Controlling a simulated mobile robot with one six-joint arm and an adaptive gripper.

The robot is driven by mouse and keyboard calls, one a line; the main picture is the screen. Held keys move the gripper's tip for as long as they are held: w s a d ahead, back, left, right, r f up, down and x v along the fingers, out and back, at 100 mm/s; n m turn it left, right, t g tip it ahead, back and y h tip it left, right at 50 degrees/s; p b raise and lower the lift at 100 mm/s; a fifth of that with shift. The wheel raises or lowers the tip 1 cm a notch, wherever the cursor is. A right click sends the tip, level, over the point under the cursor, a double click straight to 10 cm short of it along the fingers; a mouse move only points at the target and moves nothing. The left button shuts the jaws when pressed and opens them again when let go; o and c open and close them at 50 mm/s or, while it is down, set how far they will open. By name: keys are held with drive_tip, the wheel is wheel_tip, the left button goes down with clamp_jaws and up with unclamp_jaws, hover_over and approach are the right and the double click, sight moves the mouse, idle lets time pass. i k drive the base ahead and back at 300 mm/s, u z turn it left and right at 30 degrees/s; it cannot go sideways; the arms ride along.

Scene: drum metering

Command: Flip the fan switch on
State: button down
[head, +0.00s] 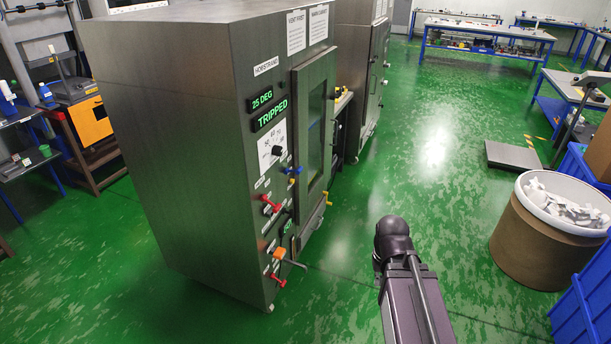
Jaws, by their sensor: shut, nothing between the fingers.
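The tall grey metal cabinet (190,130) stands left of centre with its control panel and windowed door (314,120) facing right. Its lit green displays read "25 DEG" (262,99) and "TRIPPED" (270,114). Below them are a white dial plate with a black knob (277,151), a blue handle (292,170), a red handle (270,204) and a lower red handle (277,280). A grey lever (292,263) sticks out near the bottom. I cannot tell which control is the fan switch; the labels are too small. My gripper is not in view; only part of my arm shows.
Green floor is open right of the cabinet. A brown drum (540,245) of white scraps stands at the right, beside blue bins (585,300). A low grey platform (513,156) lies behind it. A second cabinet (362,70) and workbenches (487,42) stand farther back.

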sight(298, 171)
drive_tip(key=u, duration=0.05)
drive_tip(key=i, duration=1)
drive_tip(key=z, duration=0.05)
